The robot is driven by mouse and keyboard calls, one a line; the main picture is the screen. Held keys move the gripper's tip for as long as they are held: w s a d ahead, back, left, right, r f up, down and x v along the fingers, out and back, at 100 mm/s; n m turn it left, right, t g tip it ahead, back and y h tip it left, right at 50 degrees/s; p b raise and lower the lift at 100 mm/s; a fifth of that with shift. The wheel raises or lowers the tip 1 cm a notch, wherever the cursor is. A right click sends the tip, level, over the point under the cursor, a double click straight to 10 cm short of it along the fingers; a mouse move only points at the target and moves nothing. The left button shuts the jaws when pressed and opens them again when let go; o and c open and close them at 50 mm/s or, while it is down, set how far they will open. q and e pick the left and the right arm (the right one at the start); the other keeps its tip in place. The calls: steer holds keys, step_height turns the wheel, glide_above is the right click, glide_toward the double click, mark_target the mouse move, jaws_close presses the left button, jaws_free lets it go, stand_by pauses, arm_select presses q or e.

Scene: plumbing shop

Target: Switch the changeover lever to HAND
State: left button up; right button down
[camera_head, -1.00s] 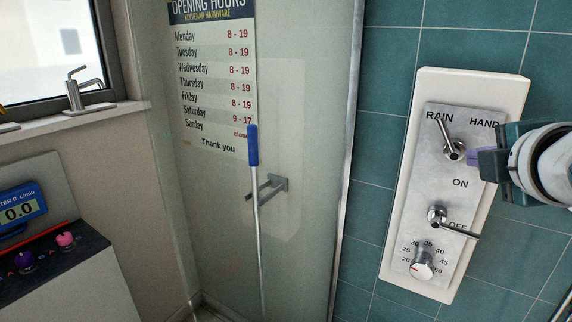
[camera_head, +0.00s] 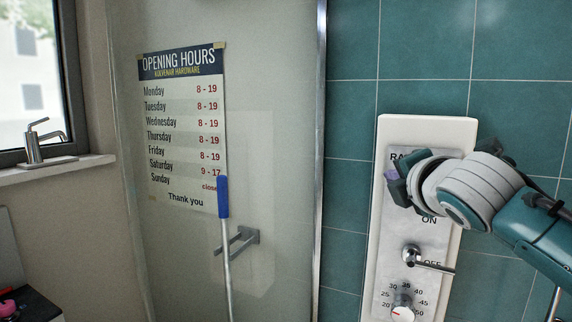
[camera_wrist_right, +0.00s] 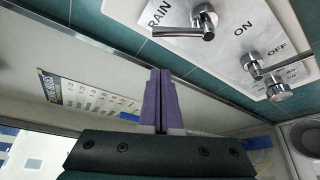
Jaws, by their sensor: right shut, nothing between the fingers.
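The changeover lever is hidden behind my right gripper in the head view. In the right wrist view the chrome lever (camera_wrist_right: 172,31) points toward the RAIN label, and the HAND label is out of that frame. The lever sits on a grey control plate (camera_head: 391,250) with a white surround (camera_head: 438,124). My right gripper (camera_head: 391,174) is over the RAIN side of the plate. Its purple fingers (camera_wrist_right: 159,98) are shut and empty, apart from the lever in the wrist view. My left gripper is not in view.
Below are an ON/OFF lever (camera_head: 424,265) and a temperature dial (camera_head: 402,313). Teal tiles (camera_head: 350,80) surround the plate. To the left, a glass panel (camera_head: 270,60) carries an opening hours sign (camera_head: 182,130), with a blue-handled stick (camera_head: 223,197) in front.

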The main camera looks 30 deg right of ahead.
steer(key=x, duration=0.7)
steer(key=s+r+p, duration=0.1)
steer(key=s+d+r+p, duration=0.1)
steer(key=s+p, duration=0.1)
steer(key=shift+s+d, duration=0.15)
steer(key=shift+s, duration=0.05)
steer(key=shift+s+d+r+m+t+b, duration=0.1)
steer(key=shift+s+d+m+t+b, duration=0.15)
steer(key=shift+m, duration=0.25)
steer(key=shift+s+d+r+m+t+h+b, duration=0.1)
steer(key=shift+s+d+m+t+h+b, duration=0.55)
steer(key=shift+m+b, duration=1.1)
steer(key=shift+s+d+r+m+t+h+b, duration=0.1)
steer(key=shift+s+d+m+t+h+b, duration=0.45)
steer(key=shift+m+b, duration=1.2)
steer(key=shift+s+d+m+t+h+b, duration=0.3)
steer(key=shift+s+d+m+t+b, duration=0.5)
steer(key=shift+m+b, duration=0.95)
steer(key=shift+s+a, duration=0.2)
steer(key=shift+a, duration=0.05)
